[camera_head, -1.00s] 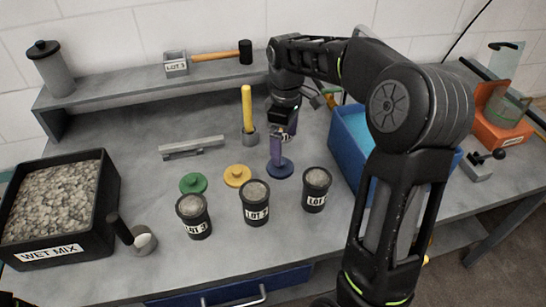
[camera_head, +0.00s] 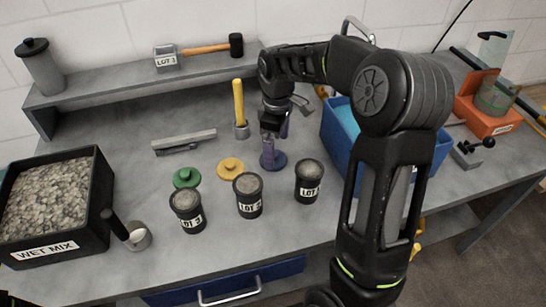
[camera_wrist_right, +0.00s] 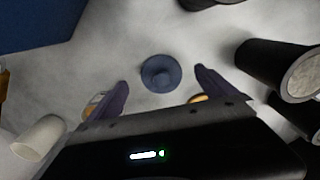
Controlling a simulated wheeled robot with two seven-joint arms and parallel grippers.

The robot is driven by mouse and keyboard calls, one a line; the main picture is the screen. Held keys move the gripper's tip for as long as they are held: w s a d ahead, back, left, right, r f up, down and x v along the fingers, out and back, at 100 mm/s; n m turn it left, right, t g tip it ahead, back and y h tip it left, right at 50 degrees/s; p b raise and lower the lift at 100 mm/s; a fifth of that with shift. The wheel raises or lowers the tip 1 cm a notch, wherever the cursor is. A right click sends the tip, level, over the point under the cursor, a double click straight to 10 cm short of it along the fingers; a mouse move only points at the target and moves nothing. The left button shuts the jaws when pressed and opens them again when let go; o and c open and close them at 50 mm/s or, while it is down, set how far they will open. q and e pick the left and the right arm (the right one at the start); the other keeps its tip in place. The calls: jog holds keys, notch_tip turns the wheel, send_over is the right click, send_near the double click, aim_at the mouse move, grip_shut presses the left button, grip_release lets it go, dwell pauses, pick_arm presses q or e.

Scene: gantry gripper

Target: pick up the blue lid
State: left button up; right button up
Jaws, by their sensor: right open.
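The blue lid (camera_head: 275,162) is a round disc with a small knob, lying flat on the grey bench behind the dark pots. In the right wrist view the lid (camera_wrist_right: 161,73) lies between the two fingertips as seen from above. My right gripper (camera_head: 275,142) is over the lid in the head view, its purple-blue fingers spread apart. The right wrist view also shows the open gripper (camera_wrist_right: 160,78) with empty jaws. I cannot tell the exact height gap between fingertips and lid. My left gripper is not in view.
A green lid (camera_head: 187,178) and a yellow lid (camera_head: 231,168) lie to the left. A yellow-handled tool (camera_head: 239,103) stands behind. A blue bin (camera_head: 338,150) is at right.

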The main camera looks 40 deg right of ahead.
aim_at(277, 155)
jog(key=shift+f+p, duration=0.35)
jog(key=shift+f, duration=1.6)
jog(key=c, duration=1.4)
